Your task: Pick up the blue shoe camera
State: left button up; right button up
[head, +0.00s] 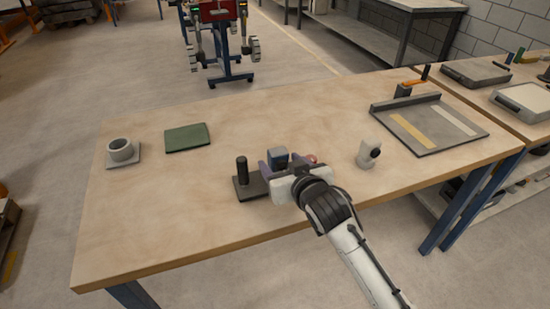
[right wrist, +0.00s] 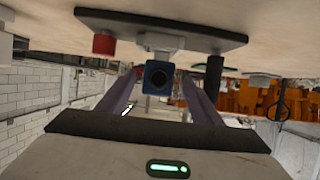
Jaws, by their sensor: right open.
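The blue shoe camera (head: 277,155) is a small blue block near the front middle of the table. In the right wrist view, which looks upside down, the camera (right wrist: 158,77) shows a dark round lens and sits at a grey shoe (right wrist: 160,42) on a dark plate (right wrist: 200,29). My right gripper (head: 283,162) is open, with its purple fingers on either side of the camera; I cannot tell whether they touch it. The fingers also flank it in the right wrist view (right wrist: 160,90). My left gripper is out of view.
A black post (head: 242,169) and a red piece (head: 312,159) stand on either side of the camera. A green book (head: 187,137) and grey cup (head: 120,150) are left.

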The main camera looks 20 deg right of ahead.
jog(key=x, duration=0.7)
jog(key=shift+w+d, duration=0.1)
jog(key=shift+d, duration=0.05)
jog(key=c, duration=1.2)
